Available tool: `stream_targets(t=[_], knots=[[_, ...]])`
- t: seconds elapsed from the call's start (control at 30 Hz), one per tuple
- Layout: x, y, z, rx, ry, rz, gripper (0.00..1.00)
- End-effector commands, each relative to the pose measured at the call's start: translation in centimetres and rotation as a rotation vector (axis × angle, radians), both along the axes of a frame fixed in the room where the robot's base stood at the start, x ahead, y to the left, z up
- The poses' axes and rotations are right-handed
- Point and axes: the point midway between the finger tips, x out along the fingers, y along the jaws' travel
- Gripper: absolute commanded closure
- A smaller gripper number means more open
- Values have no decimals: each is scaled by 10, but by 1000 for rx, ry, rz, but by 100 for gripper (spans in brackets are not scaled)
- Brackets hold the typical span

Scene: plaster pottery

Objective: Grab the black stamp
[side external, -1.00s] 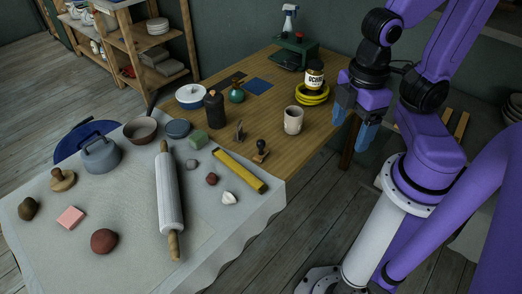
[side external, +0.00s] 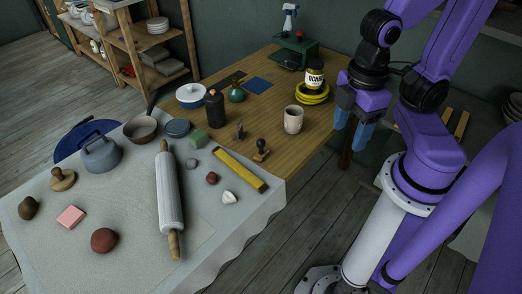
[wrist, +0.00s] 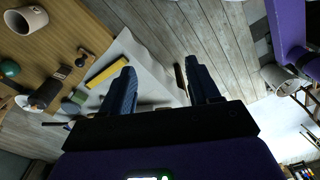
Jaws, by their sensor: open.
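The black stamp (side external: 262,146) has a dark knob handle on a small wooden base. It stands upright on the wooden table near its front edge, beside the yellow bar. In the wrist view the stamp (wrist: 84,56) shows at the left. My gripper (side external: 352,128) is open and empty, beyond the table's right edge, to the right of the stamp and well apart from it. Its two blue fingers point down.
A pale cup (side external: 293,120) stands between the stamp and my gripper. A yellow bar (side external: 238,171) lies left of the stamp, with a small dark tool (side external: 239,131) behind it. A rolling pin (side external: 169,195) lies on the cloth.

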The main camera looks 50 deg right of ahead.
Motion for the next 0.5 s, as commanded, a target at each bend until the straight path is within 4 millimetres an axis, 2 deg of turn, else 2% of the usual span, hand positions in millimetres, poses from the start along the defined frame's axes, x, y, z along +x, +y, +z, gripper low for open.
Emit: stream_targets(t=[0.17, 0.3, 0.5], knots=[[-10, 27, -25, 20, 66, -61, 39], [-21, 57, -57, 40, 124, -172, 39], [-31, 84, -108, 40, 144, -368, 39]])
